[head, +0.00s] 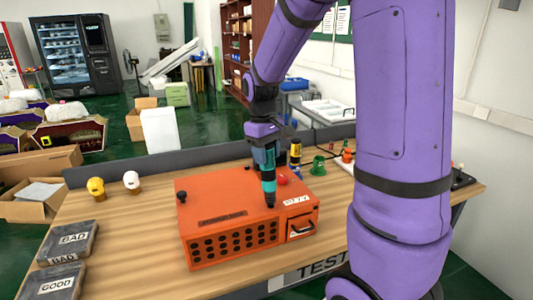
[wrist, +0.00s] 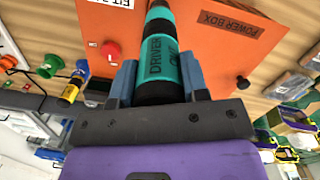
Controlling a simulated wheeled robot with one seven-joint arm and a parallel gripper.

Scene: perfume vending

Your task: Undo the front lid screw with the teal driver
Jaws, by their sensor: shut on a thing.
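My gripper (head: 266,150) is shut on the teal driver (head: 268,180), which points down, nearly upright, over the front of the orange power box (head: 225,205). The driver's dark tip ends at the lid's front edge; the front lid screw is hidden there, and I cannot tell whether the tip touches it. In the wrist view the teal driver (wrist: 165,55) sits between both fingers of my gripper (wrist: 160,82) and covers what is beneath its tip. A black lid screw (head: 181,197) stands at the box's left side; one black screw (wrist: 242,82) shows in the wrist view.
A yellow-and-black driver (head: 295,153), a green cup (head: 318,166) and a red piece (head: 347,155) stand behind the box. BAD (head: 70,242) and GOOD (head: 55,283) trays lie front left. Table in front of the box is clear.

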